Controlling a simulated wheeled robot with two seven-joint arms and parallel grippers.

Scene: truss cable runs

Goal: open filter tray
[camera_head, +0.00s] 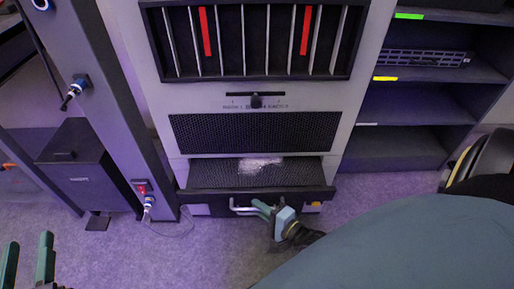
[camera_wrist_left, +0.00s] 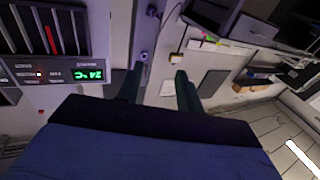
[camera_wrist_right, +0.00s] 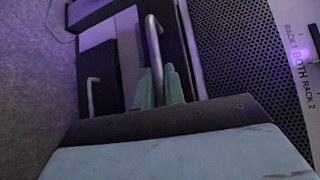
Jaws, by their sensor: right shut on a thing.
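The filter tray (camera_head: 200,178) sits low in the grey rack, pulled out at least partly, with dark mesh and a whitish dust patch (camera_head: 260,165) on top. Its pale bar handle (camera_head: 243,208) is on the front. It also shows in the right wrist view as a metal bar (camera_wrist_right: 153,45). My right gripper (camera_head: 262,208) is at the right part of this handle, with its green fingers (camera_wrist_right: 159,84) closed together on the bar. My left gripper (camera_head: 27,258) is at the lower left, away from the tray. It is open and empty, its fingers apart in the left wrist view (camera_wrist_left: 156,85).
A dark mesh panel (camera_head: 255,132) and a selector knob (camera_head: 256,100) are above the tray. A second bar handle (camera_wrist_right: 92,97) shows in the right wrist view. A black box (camera_head: 85,165) and cabled post (camera_head: 100,90) stand left, shelves (camera_head: 400,145) right.

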